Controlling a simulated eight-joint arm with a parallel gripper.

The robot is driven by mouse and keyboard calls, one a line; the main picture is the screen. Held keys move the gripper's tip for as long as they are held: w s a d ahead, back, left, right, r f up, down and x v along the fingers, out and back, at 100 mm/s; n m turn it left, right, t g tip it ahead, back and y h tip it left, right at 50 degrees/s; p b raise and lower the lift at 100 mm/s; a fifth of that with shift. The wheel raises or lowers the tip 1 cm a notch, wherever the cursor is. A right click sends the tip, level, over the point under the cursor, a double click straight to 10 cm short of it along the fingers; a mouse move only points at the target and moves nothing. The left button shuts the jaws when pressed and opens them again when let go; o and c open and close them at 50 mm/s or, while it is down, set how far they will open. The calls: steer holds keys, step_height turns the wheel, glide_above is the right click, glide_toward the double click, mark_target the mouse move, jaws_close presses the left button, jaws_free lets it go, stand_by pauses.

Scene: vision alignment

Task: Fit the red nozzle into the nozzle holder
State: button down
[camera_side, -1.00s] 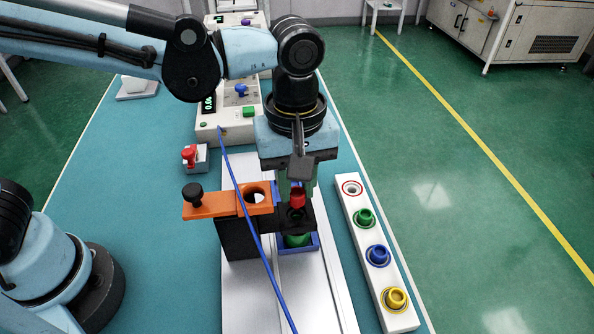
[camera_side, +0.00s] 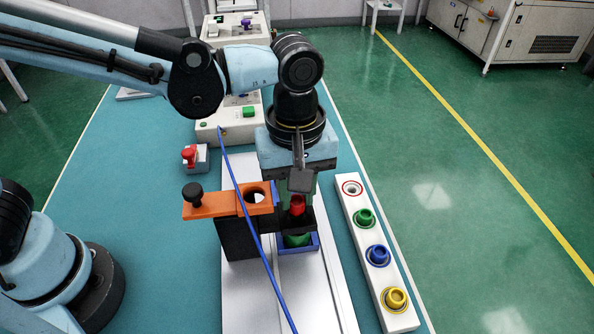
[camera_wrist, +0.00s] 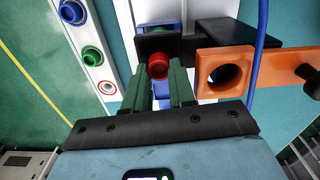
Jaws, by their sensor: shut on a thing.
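The red nozzle (camera_side: 298,206) is between the green fingers of my gripper (camera_side: 299,195), which is shut on it. In the wrist view the nozzle (camera_wrist: 158,66) shows between the fingertips (camera_wrist: 161,77). A black bracket, which looks like the nozzle holder (camera_side: 306,223), is right at the nozzle's lower end. It also shows in the wrist view (camera_wrist: 176,44), just beyond the nozzle. The nozzle looks upright. Its lower end is hidden, so I cannot tell how far it sits in the bracket.
An orange plate (camera_side: 222,206) with a round hole and black knob is left of my gripper. A blue-rimmed base (camera_side: 315,242) with a green part lies below the bracket. A white rack (camera_side: 365,236) at right holds green, blue and yellow nozzles; its red-ringed place is empty. A blue cable (camera_side: 246,208) crosses in front.

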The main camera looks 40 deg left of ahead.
steer(key=shift+f, duration=0.85)
stand_by(1.1)
steer(key=c, duration=0.8)
jaws_free()
steer(key=shift+a+r, duration=0.1)
steer(key=shift+r, duration=1.3)
steer(key=shift+o, duration=0.8)
steer(key=shift+r, duration=2.1)
